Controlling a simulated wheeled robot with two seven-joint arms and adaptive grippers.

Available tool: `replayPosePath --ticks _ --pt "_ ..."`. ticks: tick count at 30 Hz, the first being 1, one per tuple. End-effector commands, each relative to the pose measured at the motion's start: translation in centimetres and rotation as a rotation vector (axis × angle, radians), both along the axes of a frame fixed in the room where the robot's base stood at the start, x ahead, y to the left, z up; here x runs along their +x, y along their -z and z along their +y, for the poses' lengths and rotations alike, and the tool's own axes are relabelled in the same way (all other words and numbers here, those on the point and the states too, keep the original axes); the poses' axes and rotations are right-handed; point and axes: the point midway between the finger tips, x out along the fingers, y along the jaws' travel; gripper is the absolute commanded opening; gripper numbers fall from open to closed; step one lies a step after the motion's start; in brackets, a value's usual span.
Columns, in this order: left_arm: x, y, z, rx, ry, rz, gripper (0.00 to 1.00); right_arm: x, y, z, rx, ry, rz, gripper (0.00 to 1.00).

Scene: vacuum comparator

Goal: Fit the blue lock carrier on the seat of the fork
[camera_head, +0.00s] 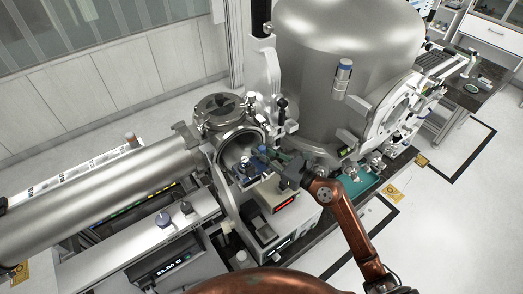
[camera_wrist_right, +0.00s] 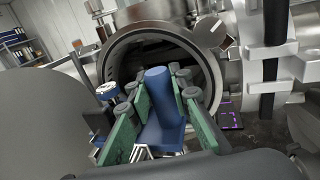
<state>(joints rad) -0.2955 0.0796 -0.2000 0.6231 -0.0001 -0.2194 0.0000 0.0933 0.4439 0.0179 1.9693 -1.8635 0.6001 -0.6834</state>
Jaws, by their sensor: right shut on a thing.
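The blue lock carrier (camera_wrist_right: 163,110), a block with an upright rounded post, is between the green-padded fingers of my right gripper (camera_wrist_right: 158,118) in the right wrist view. The gripper is shut on it. In the head view my right gripper (camera_head: 273,156) reaches in from the right, in front of the round open port (camera_head: 240,147) of the steel chamber. In the right wrist view the carrier is in front of the dark port opening (camera_wrist_right: 150,52). I cannot make out the fork or its seat; the carrier and fingers cover part of the opening. My left gripper is not in view.
A blue-and-white knob (camera_wrist_right: 107,90) stands just left of the fingers. An instrument box with a red display (camera_head: 285,201) is below my right gripper. The large steel vessel (camera_head: 330,60) stands behind, and a long steel tube (camera_head: 100,205) runs left. Open floor lies right.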

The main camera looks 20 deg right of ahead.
Motion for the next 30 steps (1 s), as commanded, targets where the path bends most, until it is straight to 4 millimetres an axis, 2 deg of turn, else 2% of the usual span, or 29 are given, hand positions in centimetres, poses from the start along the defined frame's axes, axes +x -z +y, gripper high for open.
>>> replayPosePath --ticks 6,30 --pt "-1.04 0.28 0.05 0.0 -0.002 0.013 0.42 0.0 0.09 -0.02 0.002 0.001 -0.002 0.0" --pt "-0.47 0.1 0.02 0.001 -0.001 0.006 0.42 -0.01 0.1 0.02 0.002 0.0 -0.002 0.0"
